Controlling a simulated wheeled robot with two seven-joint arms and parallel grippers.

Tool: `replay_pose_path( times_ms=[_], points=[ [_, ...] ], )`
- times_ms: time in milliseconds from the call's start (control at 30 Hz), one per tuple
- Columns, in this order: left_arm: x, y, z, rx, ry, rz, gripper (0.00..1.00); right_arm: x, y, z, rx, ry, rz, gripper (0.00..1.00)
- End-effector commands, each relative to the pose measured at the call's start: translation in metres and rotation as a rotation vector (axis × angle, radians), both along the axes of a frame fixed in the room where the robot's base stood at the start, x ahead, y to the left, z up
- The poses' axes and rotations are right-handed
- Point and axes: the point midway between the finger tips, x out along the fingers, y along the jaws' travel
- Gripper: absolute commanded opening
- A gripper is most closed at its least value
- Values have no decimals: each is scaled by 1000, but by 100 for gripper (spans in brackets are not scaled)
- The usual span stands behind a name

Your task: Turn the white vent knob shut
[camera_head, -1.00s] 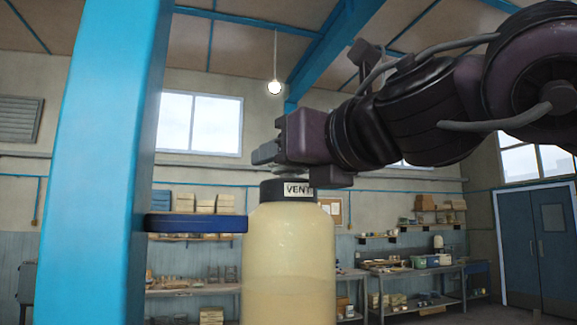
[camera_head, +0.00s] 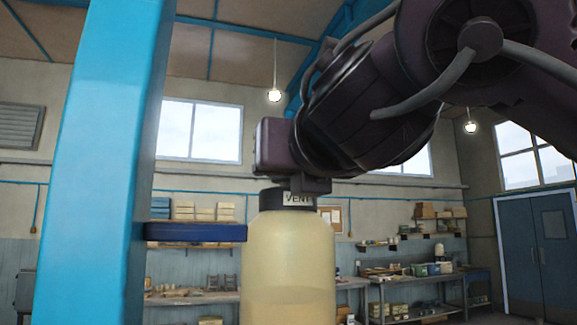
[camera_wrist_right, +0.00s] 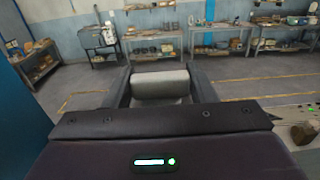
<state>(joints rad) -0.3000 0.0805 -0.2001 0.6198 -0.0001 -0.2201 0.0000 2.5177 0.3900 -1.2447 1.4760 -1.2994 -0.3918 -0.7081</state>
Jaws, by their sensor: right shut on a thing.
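The white vent knob (camera_wrist_right: 160,83) shows in the right wrist view as a pale grey-white bar between the two dark fingers. My right gripper (camera_wrist_right: 162,86) is shut on it, one finger on each side. In the head view my right gripper (camera_head: 300,185) is above the black cap (camera_head: 270,199) labelled VENT, on top of a cream-coloured bottle (camera_head: 290,265). The knob is hidden by the gripper in the head view. My left gripper is not in view.
A blue post (camera_head: 100,170) stands at the left, with a dark blue bracket (camera_head: 195,232) reaching from it toward the bottle. Workbenches and shelves (camera_head: 425,285) stand far back along the wall. Space right of the bottle looks clear.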

Motion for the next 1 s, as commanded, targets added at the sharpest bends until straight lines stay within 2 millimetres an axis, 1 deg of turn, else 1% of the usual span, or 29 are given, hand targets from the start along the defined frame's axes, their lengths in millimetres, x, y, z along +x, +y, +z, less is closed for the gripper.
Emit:
replay_pose_path(
  times_ms=[67, 100, 233, 467, 567, 667, 800, 900, 1000],
  points=[
    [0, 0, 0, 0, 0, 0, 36, 0, -1, 2, 3, -3, -2, 28],
    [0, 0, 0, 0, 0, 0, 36, 0, -1, 2, 3, -3, -2, 56],
    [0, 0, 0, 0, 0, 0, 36, 0, -1, 1, 2, -3, -1, 73],
    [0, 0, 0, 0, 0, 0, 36, 0, -1, 1, 1, -1, 0, 73],
    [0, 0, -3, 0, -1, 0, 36, -3, -1, 0, 2, -3, 0, 73],
    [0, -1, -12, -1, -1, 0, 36, -14, -5, -2, 2, -4, 0, 73],
    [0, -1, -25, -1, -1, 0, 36, -38, -12, -3, 2, -4, 0, 73],
    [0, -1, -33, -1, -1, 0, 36, -54, -17, -3, 3, -4, 0, 73],
    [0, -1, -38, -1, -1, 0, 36, -66, -21, -2, 2, -4, -2, 73]
  ],
)
